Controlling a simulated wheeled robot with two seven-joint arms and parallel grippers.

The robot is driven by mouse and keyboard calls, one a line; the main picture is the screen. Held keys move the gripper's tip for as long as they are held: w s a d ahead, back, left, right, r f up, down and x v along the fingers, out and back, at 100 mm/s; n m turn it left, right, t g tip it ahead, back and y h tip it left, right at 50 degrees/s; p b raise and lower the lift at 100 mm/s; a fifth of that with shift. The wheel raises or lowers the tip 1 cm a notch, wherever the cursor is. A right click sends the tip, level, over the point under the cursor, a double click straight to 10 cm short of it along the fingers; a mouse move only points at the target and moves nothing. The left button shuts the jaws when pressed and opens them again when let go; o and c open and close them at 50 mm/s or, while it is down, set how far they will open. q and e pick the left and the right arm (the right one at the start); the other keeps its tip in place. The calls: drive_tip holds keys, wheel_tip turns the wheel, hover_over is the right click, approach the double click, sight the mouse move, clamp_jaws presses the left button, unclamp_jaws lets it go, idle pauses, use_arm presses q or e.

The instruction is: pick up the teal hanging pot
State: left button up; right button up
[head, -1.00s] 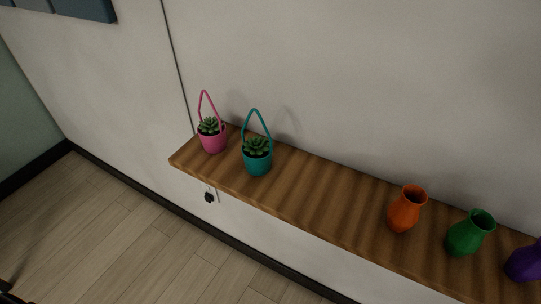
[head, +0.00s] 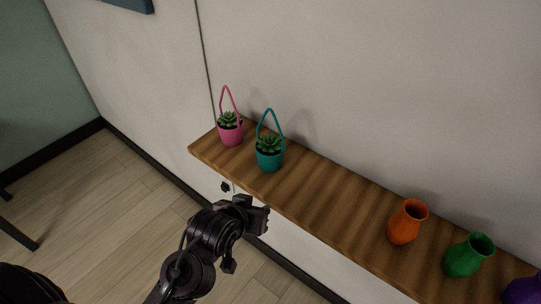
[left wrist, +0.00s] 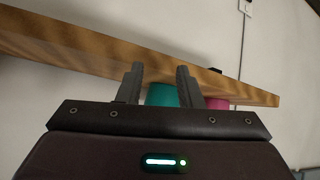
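The teal hanging pot (head: 270,160) stands upright on the wooden shelf (head: 330,204), with a green succulent in it and a tall teal loop handle above. My left gripper (head: 264,219) is in front of and below the shelf edge, apart from the pot. In the left wrist view the two fingers of my left gripper (left wrist: 160,72) stand apart with nothing held between them. The teal pot (left wrist: 163,95) shows there partly behind the right finger, its upper part out of sight. My right gripper is not in view.
A pink hanging pot (head: 231,135) stands close left of the teal one, near the shelf's left end. An orange vase (head: 408,224), a green vase (head: 468,257) and a purple vase (head: 524,291) stand farther right. The shelf between teal pot and orange vase is clear.

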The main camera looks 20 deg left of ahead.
sight(270, 139)
use_arm(q)
drive_tip(key=w+r+t, duration=0.1)
drive_tip(key=w, duration=0.1)
drive_tip(key=w+r+n+t, duration=0.1)
drive_tip(key=w, duration=0.1)
drive_tip(key=w+d+r+t, duration=0.1)
drive_tip(key=w+t, duration=0.1)
drive_tip(key=shift+r+n, duration=0.3)
drive_tip(key=shift+r, duration=0.05)
drive_tip(key=w+r+t+p, duration=0.1)
drive_tip(key=w, duration=0.2)
drive_tip(key=w+r+n+t+p, duration=0.1)
drive_tip(key=w+r+t, duration=0.1)
drive_tip(key=w, duration=0.2)
drive_tip(key=w+d+r+t+p, duration=0.1)
drive_tip(key=w+r, duration=0.1)
drive_tip(key=w, duration=0.1)
drive_tip(key=shift+w+r+n+p, duration=0.25)
drive_tip(key=shift+w+n+p, duration=0.05)
drive_tip(key=shift+w+p, duration=0.05)
drive_tip(key=shift+w+d+f, duration=0.1)
drive_tip(key=shift+w+f, duration=0.05)
drive_tip(key=shift+w, duration=0.2)
clamp_jaws()
drive_tip(key=shift+s, duration=0.1)
